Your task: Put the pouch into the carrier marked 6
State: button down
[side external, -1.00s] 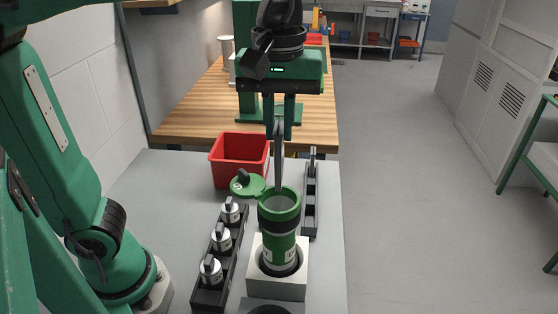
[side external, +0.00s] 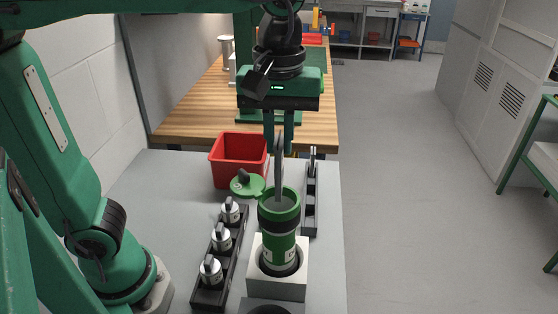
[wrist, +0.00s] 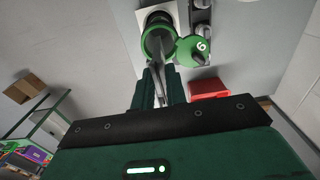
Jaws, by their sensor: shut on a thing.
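My gripper (side external: 279,150) is shut on the pouch (side external: 279,170), a thin grey piece hanging upright below the fingers. The green carrier (side external: 279,225) stands upright in a white square block, its mouth uncovered. The pouch's lower end overlaps the carrier's mouth and seems to be just inside the rim. In the wrist view my gripper (wrist: 160,100) holds the pouch (wrist: 156,78) edge-on, pointing at the carrier's ring (wrist: 158,42). A green lid (wrist: 195,50) marked 6 lies beside the carrier; it also shows in the side view (side external: 247,186).
A black rack (side external: 222,250) with several silver-topped pieces stands left of the carrier. Another dark rack (side external: 311,205) stands to its right. A red bin (side external: 238,160) sits behind the lid. The white block (side external: 278,285) is near the front.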

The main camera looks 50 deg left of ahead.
aim_at(279, 173)
jog(key=shift+f, duration=0.15)
jog(key=shift+f, duration=0.4)
jog(key=shift+f, duration=0.35)
jog(key=shift+f, duration=0.35)
jog(key=shift+f, duration=0.35)
jog(key=shift+f, duration=0.7)
jog(key=shift+f, duration=0.35)
jog(key=shift+f, duration=0.35)
jog(key=shift+f, duration=0.55)
